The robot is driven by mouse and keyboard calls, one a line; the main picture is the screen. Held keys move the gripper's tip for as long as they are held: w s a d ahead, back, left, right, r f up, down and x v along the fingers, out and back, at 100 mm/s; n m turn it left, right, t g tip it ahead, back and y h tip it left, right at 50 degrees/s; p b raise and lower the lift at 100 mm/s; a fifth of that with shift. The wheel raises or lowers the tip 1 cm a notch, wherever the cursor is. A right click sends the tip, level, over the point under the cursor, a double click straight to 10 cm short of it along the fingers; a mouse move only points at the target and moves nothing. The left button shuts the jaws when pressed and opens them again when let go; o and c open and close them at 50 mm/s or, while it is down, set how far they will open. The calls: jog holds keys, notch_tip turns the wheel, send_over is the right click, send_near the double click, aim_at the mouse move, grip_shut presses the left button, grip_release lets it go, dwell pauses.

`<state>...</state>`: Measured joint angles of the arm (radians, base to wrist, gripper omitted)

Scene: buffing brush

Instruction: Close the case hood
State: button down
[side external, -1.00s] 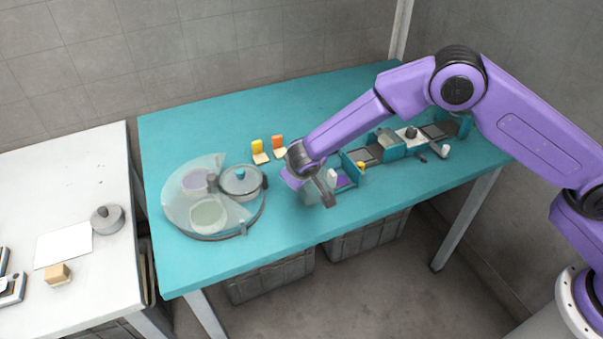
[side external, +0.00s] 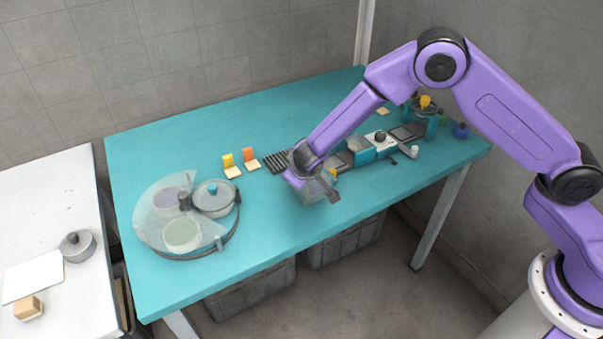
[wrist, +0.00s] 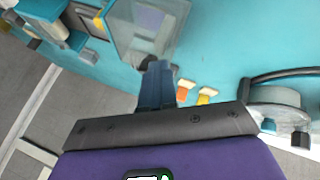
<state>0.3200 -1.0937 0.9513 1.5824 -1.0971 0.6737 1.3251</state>
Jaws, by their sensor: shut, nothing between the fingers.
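A clear, box-like hood (wrist: 150,25) shows at the top of the wrist view, with bluish see-through walls. In the side view the hood (side external: 312,195) sits over the case at the near end of the teal row, partly behind my gripper. I cannot tell whether it is fully down. My gripper (side external: 328,188) is shut and empty, right at the hood. In the wrist view my gripper's fingers (wrist: 155,75) are together, their tips close to the hood's lower edge. Contact cannot be made out.
A round tray with a clear cover (side external: 165,205) and a lidded grey pot (side external: 214,195) stand at the left. Yellow (side external: 231,165) and orange (side external: 250,158) holders stand behind. More teal stations (side external: 375,145) run right.

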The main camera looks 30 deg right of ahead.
jog(key=s+a+r, duration=0.6)
jog(key=s+r, duration=0.1)
jog(key=r, duration=0.1)
jog(key=s+d+r+n+g+y, duration=0.1)
jog(key=s+d+r+n+g, duration=0.1)
jog(key=s+d, duration=0.5)
jog(key=s+d+r+n+g+y, duration=0.1)
jog(key=s+d+r+n+g, duration=0.1)
jog(key=s+d, duration=0.5)
jog(key=s+d+r+n+g+y, duration=0.1)
jog(key=s+d+r+n, duration=0.3)
jog(key=s, duration=1.2)
jog(key=d+r+g, duration=0.1)
jog(key=d, duration=0.2)
jog(key=shift+s+d+g+y, duration=0.25)
jog(key=shift+s+g+y, duration=0.05)
